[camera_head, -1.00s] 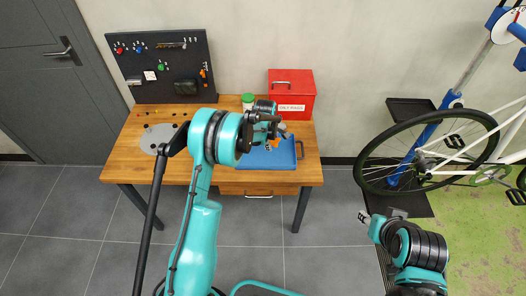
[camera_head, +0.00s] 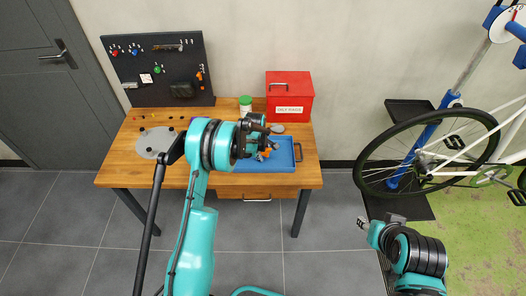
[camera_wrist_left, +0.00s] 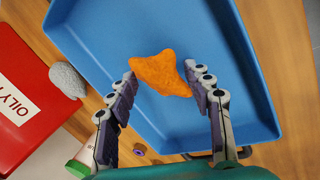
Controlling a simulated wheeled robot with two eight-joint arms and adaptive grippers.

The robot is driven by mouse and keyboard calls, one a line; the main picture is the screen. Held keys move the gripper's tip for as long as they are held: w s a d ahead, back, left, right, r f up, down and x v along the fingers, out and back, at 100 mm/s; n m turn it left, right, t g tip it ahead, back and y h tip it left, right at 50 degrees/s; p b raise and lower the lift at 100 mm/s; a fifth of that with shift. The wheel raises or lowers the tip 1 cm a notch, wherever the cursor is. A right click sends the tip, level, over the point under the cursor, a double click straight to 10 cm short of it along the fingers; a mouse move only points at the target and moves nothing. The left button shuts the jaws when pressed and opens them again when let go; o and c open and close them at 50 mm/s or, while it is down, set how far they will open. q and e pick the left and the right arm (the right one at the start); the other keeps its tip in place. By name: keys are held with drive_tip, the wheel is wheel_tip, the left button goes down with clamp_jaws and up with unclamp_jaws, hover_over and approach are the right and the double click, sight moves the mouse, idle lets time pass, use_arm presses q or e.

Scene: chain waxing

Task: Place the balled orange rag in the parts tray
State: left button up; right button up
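A red box (camera_head: 290,93) marked for oily rags stands behind the tray. A grey lump (camera_head: 278,128) and a green-lidded container (camera_head: 245,101) are beside it. A grey round plate (camera_head: 155,141) lies on the wooden table's left. A bicycle (camera_head: 440,150) stands right.

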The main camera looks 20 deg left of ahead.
use_arm(q)
drive_tip(key=shift+o, duration=0.9)
